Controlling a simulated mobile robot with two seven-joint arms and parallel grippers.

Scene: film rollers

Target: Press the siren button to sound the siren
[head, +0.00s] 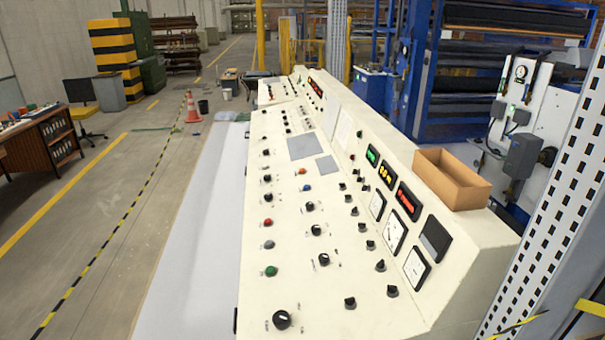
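A long cream control console (390,310) runs away from me, its sloping panel covered with buttons and knobs. Along its left side are a green button (271,271), a grey button (269,244) and a red button (268,223). An orange button (306,187) and a blue button (304,171) sit farther back. Several black rotary knobs, including a large one (282,320) at the near edge, lie among them. The labels are too small to read, so I cannot tell which is the siren button. Neither of my grippers is in view.
An open brown box (452,179) sits on the console's top right. Lit displays and dial gauges (395,232) line the raised face. A perforated white post (545,200) stands close at right. Open floor, an orange cone (192,108) and a wooden desk (40,140) lie to the left.

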